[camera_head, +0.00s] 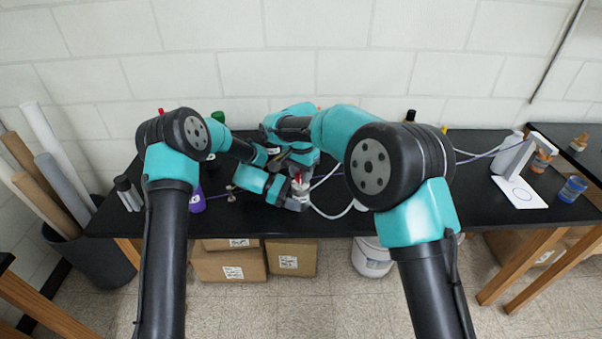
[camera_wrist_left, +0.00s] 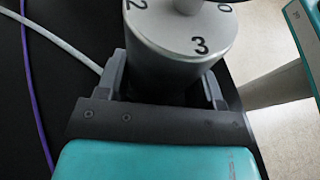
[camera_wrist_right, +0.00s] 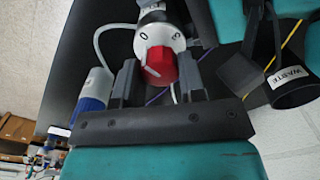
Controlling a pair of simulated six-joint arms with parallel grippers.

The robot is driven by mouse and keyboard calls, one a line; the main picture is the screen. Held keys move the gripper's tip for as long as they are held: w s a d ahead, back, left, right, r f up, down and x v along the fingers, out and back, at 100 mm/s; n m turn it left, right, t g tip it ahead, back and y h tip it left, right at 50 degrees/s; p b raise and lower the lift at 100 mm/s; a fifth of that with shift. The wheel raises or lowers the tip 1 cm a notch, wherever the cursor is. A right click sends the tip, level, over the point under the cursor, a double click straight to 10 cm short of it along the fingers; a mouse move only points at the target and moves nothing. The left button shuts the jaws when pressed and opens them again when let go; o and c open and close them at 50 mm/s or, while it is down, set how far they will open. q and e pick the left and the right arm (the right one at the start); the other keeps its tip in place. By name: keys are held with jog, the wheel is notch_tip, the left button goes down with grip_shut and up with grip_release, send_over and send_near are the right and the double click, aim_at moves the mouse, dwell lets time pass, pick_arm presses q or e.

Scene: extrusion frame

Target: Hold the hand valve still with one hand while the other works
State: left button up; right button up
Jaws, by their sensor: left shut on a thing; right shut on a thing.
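The hand valve (camera_head: 300,187) stands at the front of the black bench, mostly hidden by my arms. In the left wrist view it is a silver-grey body (camera_wrist_left: 180,55) with a numbered top. My left gripper (camera_wrist_left: 170,85) has one finger on each side of this body and is shut on it. In the right wrist view the valve's red knob (camera_wrist_right: 160,66) sits between the fingers of my right gripper (camera_wrist_right: 160,85), which is shut on the knob. The dial marks beside the knob are partly covered.
White (camera_wrist_left: 60,40) and purple (camera_wrist_left: 32,90) tubes run close by. A black funnel labelled WASTE (camera_wrist_right: 290,92) and a blue-and-white bottle (camera_wrist_right: 92,100) show in the right wrist view. A purple bottle (camera_head: 197,201) stands to the left; a white stand (camera_head: 519,190) is far right.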

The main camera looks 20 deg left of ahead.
aim_at(301, 173)
jog(key=o, duration=0.7)
jog(key=shift+c, duration=0.2)
notch_tip(301, 173, up, 12)
dwell(0.4)
pick_arm(q)
jog(key=o, duration=0.8)
